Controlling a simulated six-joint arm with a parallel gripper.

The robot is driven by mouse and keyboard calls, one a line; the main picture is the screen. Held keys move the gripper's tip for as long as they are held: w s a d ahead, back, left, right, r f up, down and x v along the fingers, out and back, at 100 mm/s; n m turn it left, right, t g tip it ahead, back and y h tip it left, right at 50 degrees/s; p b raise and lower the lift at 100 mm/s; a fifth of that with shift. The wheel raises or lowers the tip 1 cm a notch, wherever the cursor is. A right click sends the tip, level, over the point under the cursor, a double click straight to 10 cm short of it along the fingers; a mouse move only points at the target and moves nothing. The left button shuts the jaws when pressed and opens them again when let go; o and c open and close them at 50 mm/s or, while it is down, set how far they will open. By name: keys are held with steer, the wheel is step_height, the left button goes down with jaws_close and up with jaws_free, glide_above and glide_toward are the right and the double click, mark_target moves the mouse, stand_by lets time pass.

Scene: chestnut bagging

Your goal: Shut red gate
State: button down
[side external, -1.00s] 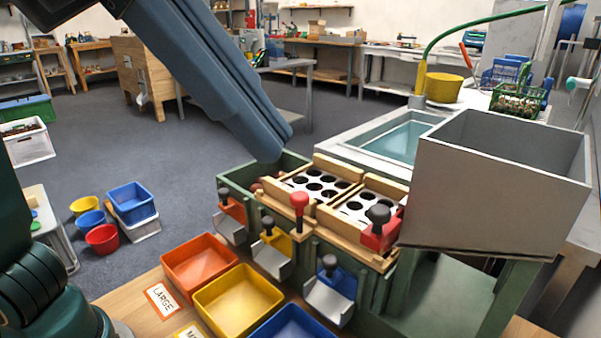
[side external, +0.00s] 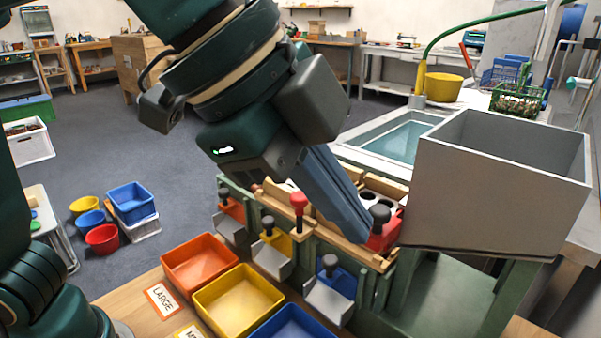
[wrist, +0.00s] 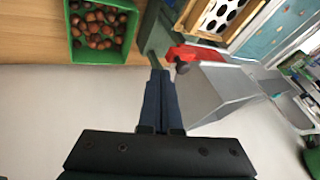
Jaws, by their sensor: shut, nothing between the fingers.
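The red gate (side external: 387,237) with its dark knob (side external: 380,213) sits at the right end of the wooden sorting frame, beside the grey hopper (side external: 485,195). In the wrist view the red gate (wrist: 197,53) lies just beyond my fingertips, with the dark knob close to them. My gripper (side external: 366,239) is shut and empty, pointing down and right, with its tips just left of the red gate. It also shows in the wrist view (wrist: 160,72). I cannot tell whether the tips touch the gate. The fingers hide part of the sorting frame.
A red knob (side external: 299,199) stands on the frame's front rail. Orange (side external: 231,208), yellow (side external: 270,231) and blue gates hang over chutes in front. Orange, yellow and blue bins stand below. A green bin (wrist: 132,42) of chestnuts shows in the wrist view.

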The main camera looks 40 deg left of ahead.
mark_target(381, 210)
steer(key=shift+w+a+f, duration=0.15)
steer(key=shift+w, duration=0.75)
steer(key=shift+w, duration=1.1)
